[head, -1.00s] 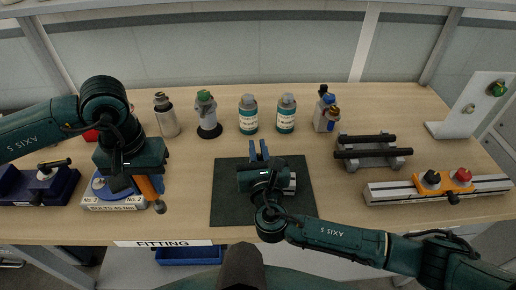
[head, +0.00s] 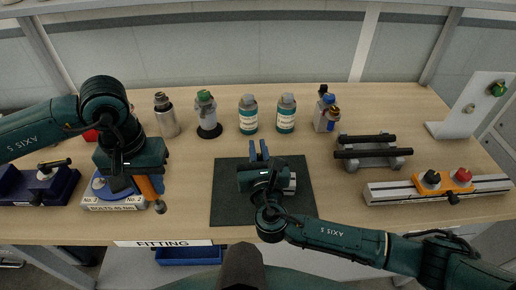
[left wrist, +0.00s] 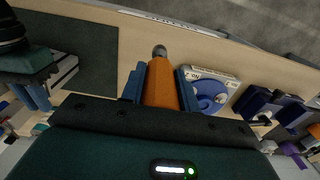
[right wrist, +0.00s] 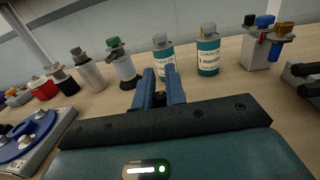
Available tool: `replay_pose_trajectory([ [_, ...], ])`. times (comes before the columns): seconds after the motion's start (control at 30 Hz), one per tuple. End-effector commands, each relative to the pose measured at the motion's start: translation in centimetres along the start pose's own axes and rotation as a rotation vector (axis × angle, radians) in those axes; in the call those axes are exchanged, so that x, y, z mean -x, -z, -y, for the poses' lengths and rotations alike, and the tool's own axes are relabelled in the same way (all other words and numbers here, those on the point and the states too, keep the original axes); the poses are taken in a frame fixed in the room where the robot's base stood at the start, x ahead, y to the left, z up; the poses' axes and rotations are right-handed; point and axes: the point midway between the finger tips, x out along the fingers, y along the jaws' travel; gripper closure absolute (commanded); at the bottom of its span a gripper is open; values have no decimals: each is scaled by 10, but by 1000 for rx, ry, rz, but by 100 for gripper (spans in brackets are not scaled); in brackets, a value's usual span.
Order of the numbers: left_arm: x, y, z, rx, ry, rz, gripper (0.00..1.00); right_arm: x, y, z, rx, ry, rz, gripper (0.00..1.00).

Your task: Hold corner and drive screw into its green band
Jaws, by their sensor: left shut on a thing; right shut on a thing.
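My left gripper (head: 140,184) is shut on an orange-handled tool (head: 151,188) with a rounded grey end. The tool (left wrist: 161,84) lies between the blue fingers in the left wrist view. It is held beside and partly over a white-based station (head: 112,206) with a blue round top, labelled for bolts at 45 Nm. My right gripper (head: 258,150) is over the dark mat (head: 228,207), its blue fingers pointing to the back of the table. In the right wrist view the fingers (right wrist: 161,88) are close together on a small dark thing, mostly hidden. I cannot make out a corner, screw or green band.
Several bottles stand along the back, among them two teal-labelled ones (head: 248,121) (head: 286,120). A rack with black bars (head: 372,160) and a rail with orange clamp (head: 458,181) are at the right. A dark blue fixture (head: 40,188) is at the far left.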

Motion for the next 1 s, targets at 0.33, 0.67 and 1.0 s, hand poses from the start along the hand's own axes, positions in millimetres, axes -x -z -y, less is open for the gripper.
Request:
replay_pose_trajectory([
  [0.33,4,0,0,0,-1,-2,96,0,0,1,1,2,1,100],
  [0.67,17,0,0,0,-1,-2,96,0,0,1,1,2,1,100],
  [1.0,26,0,0,0,-1,-1,96,0,-1,1,1,2,1,100],
])
